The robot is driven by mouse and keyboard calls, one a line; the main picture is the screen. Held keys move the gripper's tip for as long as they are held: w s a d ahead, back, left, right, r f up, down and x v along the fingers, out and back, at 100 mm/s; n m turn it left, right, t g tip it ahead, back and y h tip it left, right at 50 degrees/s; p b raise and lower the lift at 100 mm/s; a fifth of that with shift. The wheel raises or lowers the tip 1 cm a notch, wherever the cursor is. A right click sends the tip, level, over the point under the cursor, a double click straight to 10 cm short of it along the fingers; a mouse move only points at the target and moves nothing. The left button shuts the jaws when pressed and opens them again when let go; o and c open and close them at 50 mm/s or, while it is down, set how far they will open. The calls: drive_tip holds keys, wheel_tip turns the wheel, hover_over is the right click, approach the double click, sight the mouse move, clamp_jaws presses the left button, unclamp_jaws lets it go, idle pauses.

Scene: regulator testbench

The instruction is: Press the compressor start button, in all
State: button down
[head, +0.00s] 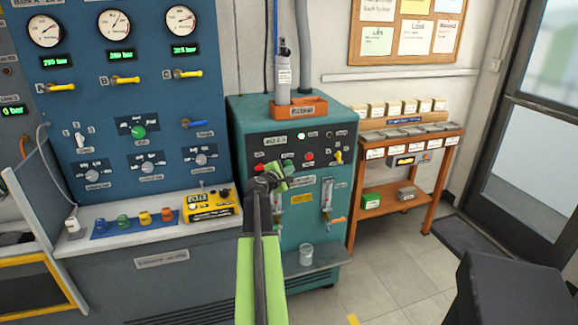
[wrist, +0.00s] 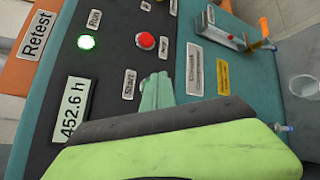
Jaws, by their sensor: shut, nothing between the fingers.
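The compressor (head: 244,120) is a teal cabinet with a black control panel, right of the blue bench. My gripper (head: 280,180) is in front of the panel's lower edge, shut and empty. In the wrist view my pale green fingertips (wrist: 158,92) are together beside the "Start" label (wrist: 129,83) and cover the spot beside it. I cannot tell whether they touch the button. The red button (wrist: 145,40) and lit green lamp (wrist: 87,42) are clear of them.
An orange "Retest" tray (head: 310,108) holding a grey cylinder sits on the compressor. A yellow key-like switch (head: 338,156) is right on the panel. A wooden shelf (head: 410,200) stands at right.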

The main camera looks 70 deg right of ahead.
drive_tip(key=s+a, duration=0.1)
drive_tip(key=a, duration=0.1)
drive_tip(key=s+a, duration=0.2)
drive_tip(key=shift+s, duration=0.1)
idle(0.5)
drive_tip(key=shift+d, duration=0.1)
idle(0.6)
